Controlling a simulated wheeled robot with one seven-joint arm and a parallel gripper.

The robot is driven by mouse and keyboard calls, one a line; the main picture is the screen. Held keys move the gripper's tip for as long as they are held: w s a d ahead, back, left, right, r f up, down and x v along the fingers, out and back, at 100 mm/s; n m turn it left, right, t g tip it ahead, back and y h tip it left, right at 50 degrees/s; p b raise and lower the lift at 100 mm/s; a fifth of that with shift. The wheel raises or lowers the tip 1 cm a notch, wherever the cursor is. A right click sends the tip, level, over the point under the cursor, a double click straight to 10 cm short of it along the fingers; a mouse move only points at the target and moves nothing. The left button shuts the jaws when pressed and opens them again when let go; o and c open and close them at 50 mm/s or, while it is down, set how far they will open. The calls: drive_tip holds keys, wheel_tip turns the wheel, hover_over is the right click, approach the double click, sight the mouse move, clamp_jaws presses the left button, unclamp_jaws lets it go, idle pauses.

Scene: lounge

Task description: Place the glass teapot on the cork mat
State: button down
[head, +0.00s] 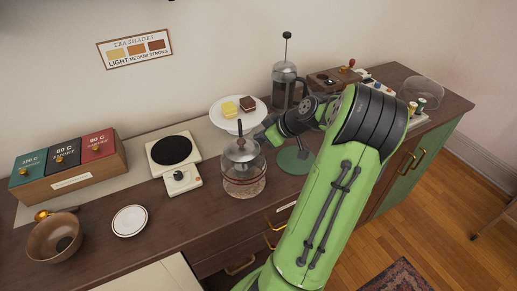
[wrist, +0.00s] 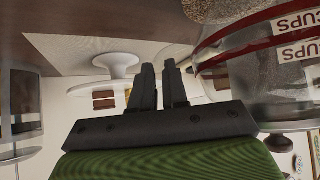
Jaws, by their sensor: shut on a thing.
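The glass teapot (head: 243,180), with red bands and a grey knobbed lid, is at the middle of the counter near its front edge. In the wrist view, which is upside down, its glass side with red bands and "CUPS" labels (wrist: 294,50) fills the right. My gripper (wrist: 158,85) is beside the teapot, its fingers close together, shut on the teapot's thin clear handle, which is hard to see. A speckled brown patch shows through the teapot's lower glass. I cannot tell whether that is the cork mat, nor whether the teapot touches the counter.
A white cake stand (head: 222,104) with cakes and a French press (head: 285,88) stand behind. A small hot plate (head: 173,152), white saucer (head: 130,221), brown bowl (head: 55,238) and tea box (head: 70,176) are left. A green disc (head: 297,161) lies right of the teapot.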

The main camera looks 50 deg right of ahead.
drive_tip(key=shift+f, duration=0.85)
drive_tip(key=shift+f, duration=0.2)
drive_tip(key=c, duration=1.1)
unclamp_jaws()
drive_tip(key=shift+c, duration=0.2)
drive_tip(key=shift+r, duration=0.3)
drive_tip(key=p+v, duration=0.3)
drive_tip(key=v, duration=0.9)
